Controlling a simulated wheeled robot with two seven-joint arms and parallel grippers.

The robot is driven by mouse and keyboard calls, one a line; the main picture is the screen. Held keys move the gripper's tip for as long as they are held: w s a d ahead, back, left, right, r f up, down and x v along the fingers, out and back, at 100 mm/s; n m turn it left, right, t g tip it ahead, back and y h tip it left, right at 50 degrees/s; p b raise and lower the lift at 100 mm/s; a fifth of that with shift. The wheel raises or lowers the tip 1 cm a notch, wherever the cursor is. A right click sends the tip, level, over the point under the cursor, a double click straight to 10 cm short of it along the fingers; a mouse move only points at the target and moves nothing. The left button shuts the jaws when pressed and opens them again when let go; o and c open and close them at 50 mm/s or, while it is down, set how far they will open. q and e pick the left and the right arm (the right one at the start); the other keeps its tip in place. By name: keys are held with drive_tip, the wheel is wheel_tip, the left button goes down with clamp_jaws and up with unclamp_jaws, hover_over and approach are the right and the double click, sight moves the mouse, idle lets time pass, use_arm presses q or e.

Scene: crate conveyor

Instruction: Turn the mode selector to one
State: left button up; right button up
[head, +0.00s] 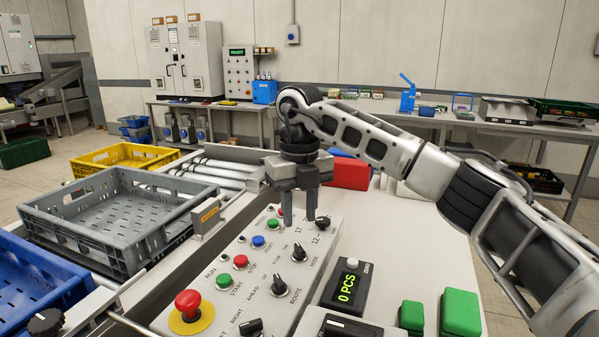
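The sloped white control panel (215,293) stands in the lower middle of the head view. The knob beside the word MODE is a black selector (299,253) with a pale pointer mark that seems to face up the panel. Its position marks are too small to read surely. My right gripper (297,218) hangs above the panel with its fingers pointing down, a little beyond this selector in the picture. Its two fingers are apart with nothing visible between them. They hide part of the panel's far end. My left gripper is out of view.
On the panel are a black route selector (280,285), a red emergency button (188,301), several coloured push buttons and another black knob (323,222) close to the fingers. A green-lit counter (349,287) and green blocks (460,313) stand right. A grey crate (110,258) lies left.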

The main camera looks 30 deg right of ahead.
wheel_tip(320, 180, up, 9)
drive_tip(key=shift+r+p, duration=0.15)
drive_tip(key=shift+p, duration=0.15)
idle(0.4)
